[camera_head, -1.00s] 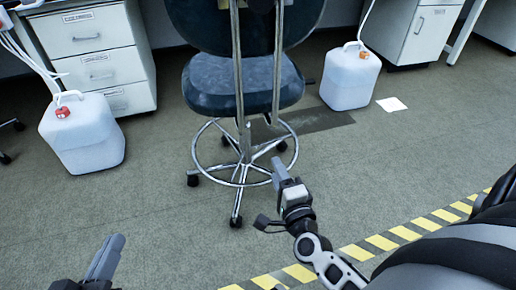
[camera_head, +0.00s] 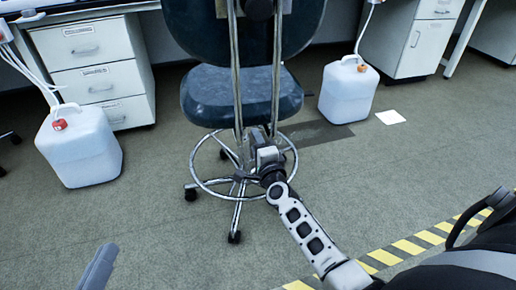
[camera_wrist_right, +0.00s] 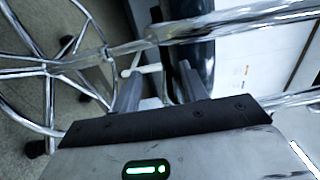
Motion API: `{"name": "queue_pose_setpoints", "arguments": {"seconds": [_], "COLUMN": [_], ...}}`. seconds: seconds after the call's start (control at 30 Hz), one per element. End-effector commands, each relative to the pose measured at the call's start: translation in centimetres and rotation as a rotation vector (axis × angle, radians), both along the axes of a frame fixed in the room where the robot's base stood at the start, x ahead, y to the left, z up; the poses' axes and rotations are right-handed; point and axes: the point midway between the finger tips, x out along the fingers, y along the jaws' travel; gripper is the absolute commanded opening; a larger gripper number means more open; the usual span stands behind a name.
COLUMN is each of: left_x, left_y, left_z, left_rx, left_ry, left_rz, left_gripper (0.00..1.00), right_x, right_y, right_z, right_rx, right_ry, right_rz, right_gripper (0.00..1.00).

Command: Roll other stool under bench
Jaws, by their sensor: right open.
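The stool has a dark blue seat (camera_head: 242,97), a dark backrest on two chrome uprights, a chrome foot ring (camera_head: 204,184) and a star base with black casters. It stands upright on the floor in the middle of the head view, its back toward me. My right gripper (camera_head: 262,140) is at the stool's back, just below the seat. In the right wrist view its two fingers (camera_wrist_right: 158,85) are apart, close to a chrome tube (camera_wrist_right: 240,25); I cannot tell whether they touch it. My left gripper (camera_head: 98,268) shows only partly at the lower left, away from the stool.
A white jug (camera_head: 80,150) stands left by a drawer cabinet (camera_head: 95,70). Another white jug (camera_head: 348,92) stands right of the stool, near a white sheet (camera_head: 390,117) on the floor. Yellow-black tape (camera_head: 410,247) crosses the lower right.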

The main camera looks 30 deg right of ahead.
Motion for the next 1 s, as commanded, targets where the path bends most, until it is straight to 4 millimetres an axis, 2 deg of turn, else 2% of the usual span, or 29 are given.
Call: {"name": "queue_pose_setpoints", "arguments": {"seconds": [0.23, 0.27, 0.4, 0.43, 1.0], "left_x": [0.01, 0.01, 0.02, 0.02, 0.05], "left_y": [0.00, 0.01, 0.00, 0.00, -0.02], "left_z": [0.30, 0.30, 0.30, 0.30, 0.14], "left_rx": [-0.007, -0.007, -0.006, -0.006, -0.004], "left_ry": [-0.006, -0.006, -0.006, -0.006, -0.004], "left_rz": [0.001, 0.001, 0.001, 0.001, 0.001], "left_gripper": [0.00, 0.00, 0.00, 0.00, 0.00], "right_x": [0.12, 0.12, 0.10, 0.10, 0.04], "right_y": [-0.06, -0.06, -0.05, -0.05, -0.02], "right_z": [0.02, 0.02, 0.02, 0.01, -0.16], "right_rx": [-0.001, -0.001, -0.001, -0.001, 0.000], "right_ry": [0.000, 0.000, 0.000, 0.000, 0.003], "right_rz": [0.000, 0.000, 0.000, 0.000, 0.000], "right_gripper": [0.44, 0.41, 0.02, 0.00, 0.00]}}
